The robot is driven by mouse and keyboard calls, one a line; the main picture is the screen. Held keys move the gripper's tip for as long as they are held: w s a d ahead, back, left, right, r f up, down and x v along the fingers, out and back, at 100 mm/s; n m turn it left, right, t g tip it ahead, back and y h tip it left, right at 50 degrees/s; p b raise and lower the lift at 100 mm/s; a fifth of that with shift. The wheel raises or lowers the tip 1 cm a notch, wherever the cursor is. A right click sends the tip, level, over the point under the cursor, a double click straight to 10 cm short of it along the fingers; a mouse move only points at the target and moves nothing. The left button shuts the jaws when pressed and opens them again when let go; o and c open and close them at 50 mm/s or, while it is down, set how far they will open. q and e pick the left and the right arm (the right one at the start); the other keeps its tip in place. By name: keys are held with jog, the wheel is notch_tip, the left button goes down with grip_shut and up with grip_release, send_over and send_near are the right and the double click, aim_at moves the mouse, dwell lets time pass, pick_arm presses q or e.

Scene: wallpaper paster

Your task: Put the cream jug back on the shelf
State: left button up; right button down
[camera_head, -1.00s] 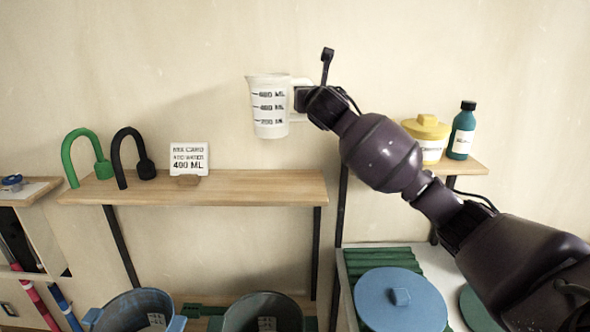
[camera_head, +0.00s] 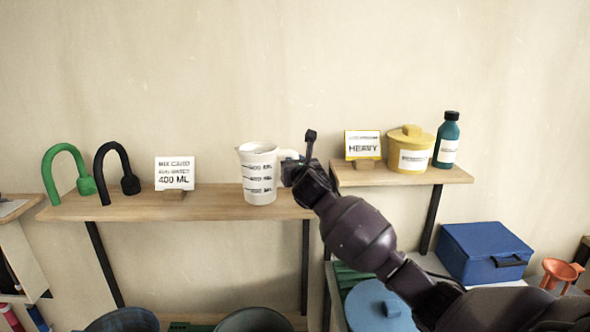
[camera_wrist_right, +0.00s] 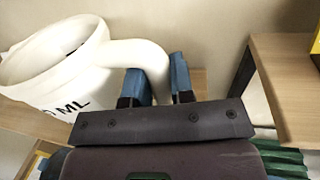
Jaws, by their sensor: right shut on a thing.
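The cream jug (camera_head: 259,176), with black ML marks on its side, is upright at the right part of the wooden shelf (camera_head: 130,205). Its base appears to be at the shelf top; whether it touches is hard to tell. My right gripper (camera_head: 290,168) is shut on the jug's handle, on the jug's right side. In the right wrist view the two blue-padded fingers (camera_wrist_right: 160,82) are on either side of the handle (camera_wrist_right: 135,55), and the jug body (camera_wrist_right: 50,62) is at the left. My left gripper is not in view.
A green hook (camera_head: 66,150), a black hook (camera_head: 113,150) and a 400 ML card (camera_head: 174,173) stand on the shelf left of the jug. A higher shelf (camera_head: 455,176) at right holds a HEAVY card (camera_head: 362,145), a yellow pot (camera_head: 410,158) and a teal bottle (camera_head: 447,142). A blue box (camera_head: 485,252) is below.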

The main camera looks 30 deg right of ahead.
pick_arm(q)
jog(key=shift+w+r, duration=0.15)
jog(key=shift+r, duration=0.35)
pick_arm(e)
jog(key=shift+f, duration=0.7)
jog(key=c, duration=1)
grip_release()
jog(key=shift+f, duration=0.1)
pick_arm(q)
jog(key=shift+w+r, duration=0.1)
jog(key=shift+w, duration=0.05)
